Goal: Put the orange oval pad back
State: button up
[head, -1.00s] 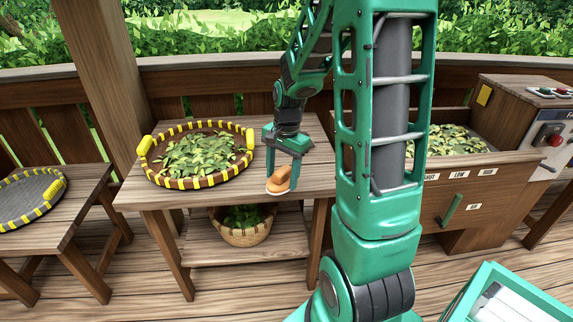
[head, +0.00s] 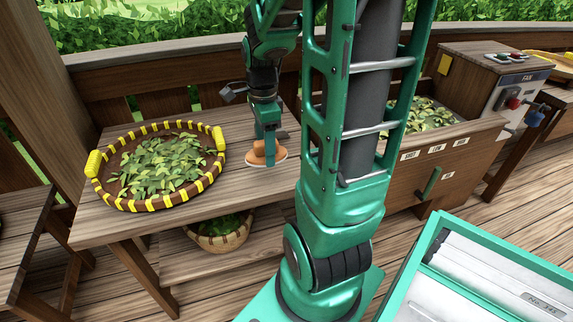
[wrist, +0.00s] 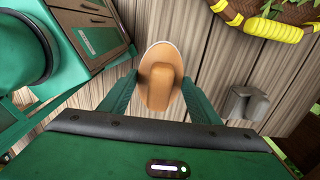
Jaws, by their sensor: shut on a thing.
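The orange oval pad (head: 266,155) has a pale rim at its base and a raised orange grip on top. It is at the right part of the wooden table (head: 235,185), right of the leaf tray. My gripper (head: 264,148) is shut on the pad's raised grip. In the wrist view the pad (wrist: 160,55) sits between my two fingers (wrist: 160,92), above the wooden boards. I cannot tell whether its base touches the table.
A round tray of leaves (head: 203,184) with yellow-striped rim stands left on the table. A small grey block (wrist: 243,105) lies beside the pad. A basket (head: 222,239) sits on the lower shelf. A wooden machine with leaves (head: 447,160) stands to the right.

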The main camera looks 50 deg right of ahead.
jog(key=d+f, duration=0.2)
jog(key=d, duration=0.1)
jog(key=d+f, duration=0.2)
jog(key=d, duration=0.2)
jog(key=d+f, duration=0.2)
jog(key=d, duration=0.2)
jog(key=shift+w+d+f, duration=0.15)
jog(key=shift+f, duration=2.05)
jog(key=shift+f, duration=0.2)
jog(key=o, duration=1.7)
jog(key=shift+o, duration=0.2)
jog(key=shift+w+r, duration=0.1)
jog(key=shift+r, duration=0.05)
notch_tip(320, 180, up, 10)
jog(key=f, duration=0.1)
jog(key=s+a+r+n, duration=0.3)
jog(key=s+a+n, duration=0.4)
jog(key=a+n, duration=0.1)
jog(key=s+a+r+n, duration=0.3)
jog(key=s+a+n, duration=0.4)
jog(key=a+n, duration=0.2)
jog(key=shift+n, duration=0.5)
